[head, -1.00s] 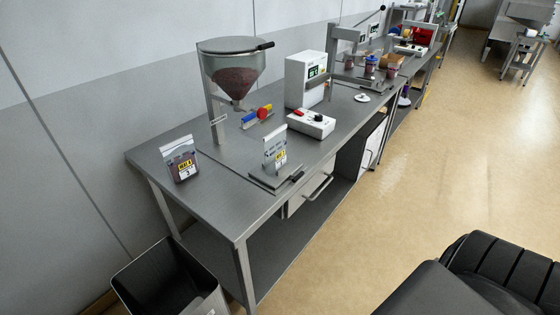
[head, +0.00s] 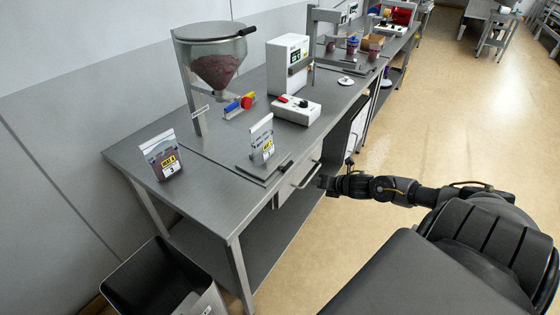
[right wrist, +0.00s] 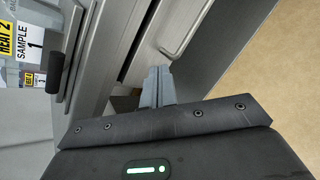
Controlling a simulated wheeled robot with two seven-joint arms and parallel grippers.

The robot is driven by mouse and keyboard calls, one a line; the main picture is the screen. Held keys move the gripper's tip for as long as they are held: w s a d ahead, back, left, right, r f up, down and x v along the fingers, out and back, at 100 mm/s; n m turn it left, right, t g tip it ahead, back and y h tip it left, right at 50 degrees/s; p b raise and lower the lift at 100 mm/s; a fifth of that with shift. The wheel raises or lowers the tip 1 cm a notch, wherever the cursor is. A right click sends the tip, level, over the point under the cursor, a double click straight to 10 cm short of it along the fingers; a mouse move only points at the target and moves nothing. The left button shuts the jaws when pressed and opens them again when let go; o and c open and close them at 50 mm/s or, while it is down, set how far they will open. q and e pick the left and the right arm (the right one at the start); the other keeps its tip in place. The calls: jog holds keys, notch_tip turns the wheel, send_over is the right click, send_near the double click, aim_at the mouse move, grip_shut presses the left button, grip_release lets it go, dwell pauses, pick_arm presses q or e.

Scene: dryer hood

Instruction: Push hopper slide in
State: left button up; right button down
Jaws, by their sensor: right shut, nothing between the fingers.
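The hopper (head: 217,70) is a clear cone with a grey lid, partly filled with dark reddish powder, on a grey post at the back of the steel bench. My right gripper (head: 322,181) is shut and empty, low in front of the bench, beside the drawer handle (head: 308,174). In the right wrist view its fingers (right wrist: 157,84) point toward the drawer front, near the handle (right wrist: 180,35). My left gripper is out of view.
A pouch in a clip holder (head: 261,143) stands near the bench's front edge, with another labelled pouch (head: 161,157) to the left. A white box with a display (head: 289,63) and a white control box (head: 296,109) stand to the right. A grey bin (head: 149,259) stands on the floor.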

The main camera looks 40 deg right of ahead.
jog(key=w+a+r+n+y, duration=0.1)
jog(key=a+r+n, duration=0.2)
jog(key=r+n, duration=0.3)
jog(key=w+a+r+n+y, duration=0.15)
jog(key=a+r+n, duration=0.25)
jog(key=r, duration=0.4)
jog(key=p, duration=0.3)
send_near(272, 161)
jog(key=shift+n+y, duration=0.25)
jog(key=shift+n, duration=0.15)
jog(key=x, duration=0.5)
jog(key=shift+d, duration=0.15)
jog(key=shift+w+f, duration=0.5)
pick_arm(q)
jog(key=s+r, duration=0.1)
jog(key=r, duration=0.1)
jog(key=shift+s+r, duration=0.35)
